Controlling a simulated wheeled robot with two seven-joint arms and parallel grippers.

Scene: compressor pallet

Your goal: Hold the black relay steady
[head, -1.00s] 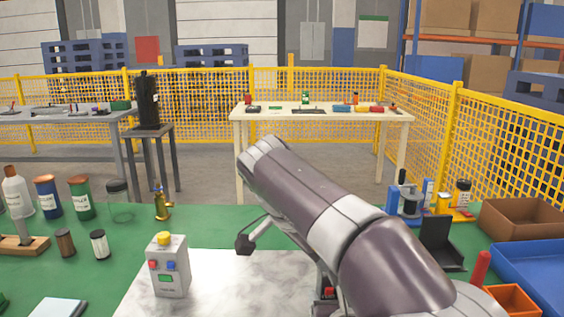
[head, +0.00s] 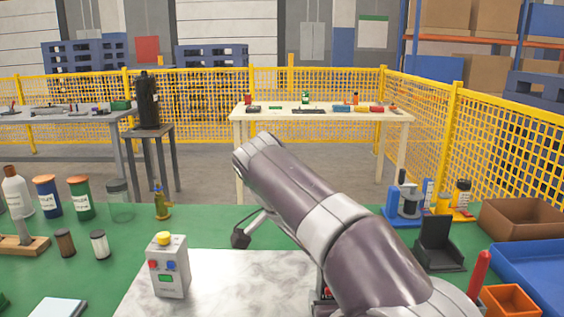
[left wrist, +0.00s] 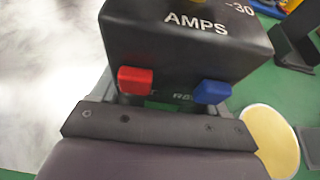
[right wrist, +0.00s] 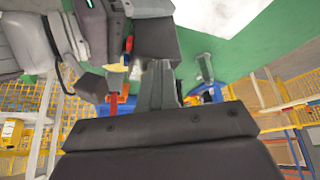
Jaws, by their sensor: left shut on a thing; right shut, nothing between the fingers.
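The black relay (left wrist: 180,55) fills the top of the left wrist view, with white "AMPS" lettering and a red and a blue terminal on its near face. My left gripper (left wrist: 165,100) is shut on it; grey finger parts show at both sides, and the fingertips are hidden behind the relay. My right gripper (right wrist: 158,70) is shut and empty in the right wrist view. A dark block, probably the relay, shows close to its fingertips there; I cannot tell whether they touch. In the head view an arm of mine hides most of the working area.
A grey box with a yellow button (head: 168,267) stands on the pale marble plate (head: 235,270). A black stand (head: 438,246), an orange bin (head: 508,300) and a blue tray (head: 545,275) are at the right. Bottles and jars stand at the left; green table around them is partly clear.

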